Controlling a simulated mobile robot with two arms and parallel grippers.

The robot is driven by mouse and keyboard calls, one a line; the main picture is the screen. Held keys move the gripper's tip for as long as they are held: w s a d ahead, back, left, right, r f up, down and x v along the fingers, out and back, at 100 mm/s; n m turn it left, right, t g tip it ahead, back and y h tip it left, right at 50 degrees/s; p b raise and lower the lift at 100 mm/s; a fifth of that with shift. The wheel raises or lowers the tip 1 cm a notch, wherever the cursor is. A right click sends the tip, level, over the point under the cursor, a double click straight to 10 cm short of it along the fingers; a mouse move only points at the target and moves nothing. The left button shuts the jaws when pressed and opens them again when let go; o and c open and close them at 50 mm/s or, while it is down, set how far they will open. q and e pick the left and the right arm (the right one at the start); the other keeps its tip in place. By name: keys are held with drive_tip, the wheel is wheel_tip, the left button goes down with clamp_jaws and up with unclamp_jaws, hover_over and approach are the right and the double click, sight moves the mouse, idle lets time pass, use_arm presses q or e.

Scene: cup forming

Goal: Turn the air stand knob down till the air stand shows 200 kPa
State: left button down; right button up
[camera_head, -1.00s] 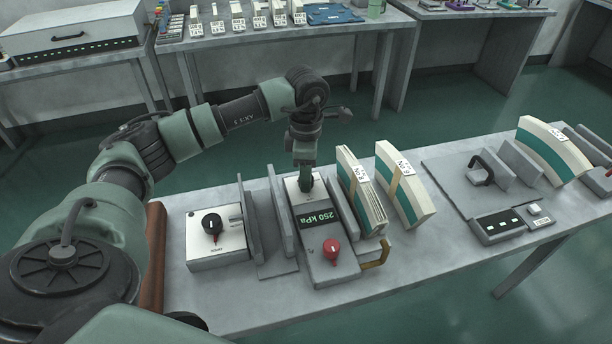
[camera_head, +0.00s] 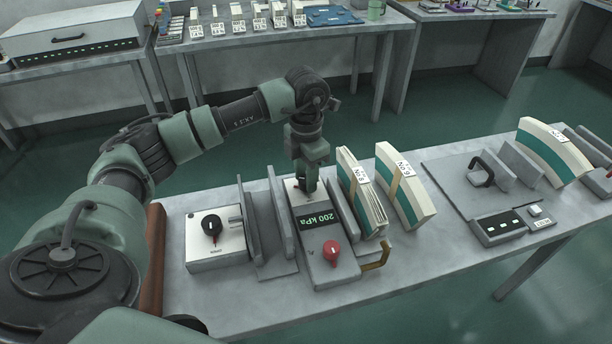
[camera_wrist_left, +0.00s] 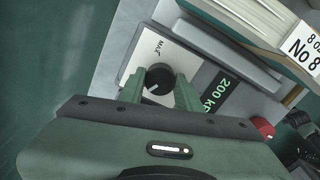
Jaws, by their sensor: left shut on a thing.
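The air stand (camera_head: 325,255) is a grey box on the bench, with a dark display (camera_head: 318,218) that reads 200 kPa in green. Its black knob (camera_wrist_left: 158,79) sits on a white plate marked MAX in the left wrist view. My left gripper (camera_head: 306,188) comes down from above onto the far end of the stand. In the left wrist view its green fingers (camera_wrist_left: 158,88) stand on both sides of the knob, shut on it. In the head view the gripper hides the knob. My right gripper is in neither view.
A white box with a black dial (camera_head: 211,227) is on the left.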

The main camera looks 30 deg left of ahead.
use_arm(q)
drive_tip(key=shift+w+a+r, duration=0.1)
drive_tip(key=shift+w+r, duration=0.05)
drive_tip(key=c, duration=1.1)
unclamp_jaws()
drive_tip(key=shift+c, duration=0.2)
drive_tip(key=shift+o, duration=0.9)
wheel_tip(320, 180, up, 8)
drive_tip(key=shift+f+b, duration=0.15)
drive_tip(key=shift+b, duration=0.2)
